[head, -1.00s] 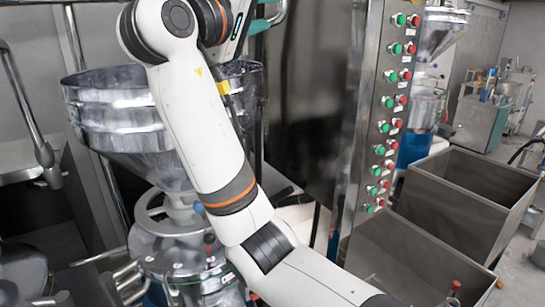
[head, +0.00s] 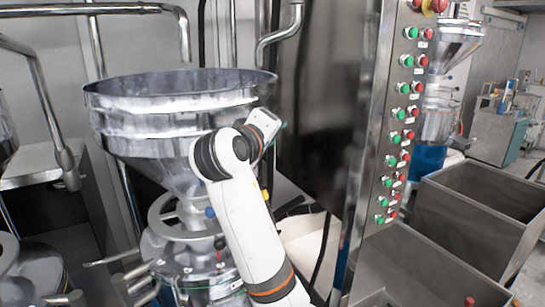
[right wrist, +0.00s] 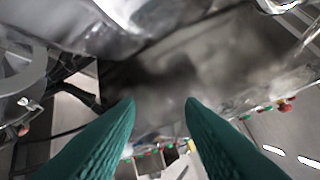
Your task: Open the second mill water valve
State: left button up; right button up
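The mill with the large steel hopper (head: 180,105) stands left of centre in the head view, with a grey handwheel (head: 160,217) below it. A steel pipe with an outlet bending down (head: 184,40) is behind the hopper, and another curved pipe (head: 282,37) is to its right. I cannot tell which fitting is the water valve. My right arm rises in front of the hopper's right side; its gripper is mostly hidden by the wrist in the head view. In the right wrist view my right gripper (right wrist: 160,103) has its green fingers apart and nothing between them. My left gripper is out of view.
A steel cabinet with green and red buttons (head: 405,115) stands to the right of the arm. Steel bins (head: 425,265) fill the lower right. Another pipe (head: 60,150) with a downturned end is at the left. Small coloured knobs sit on the mill's lower body.

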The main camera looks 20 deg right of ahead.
jog(key=shift+y, duration=0.7)
jog(key=shift+d+f, duration=0.1)
jog(key=shift+f, duration=2.45)
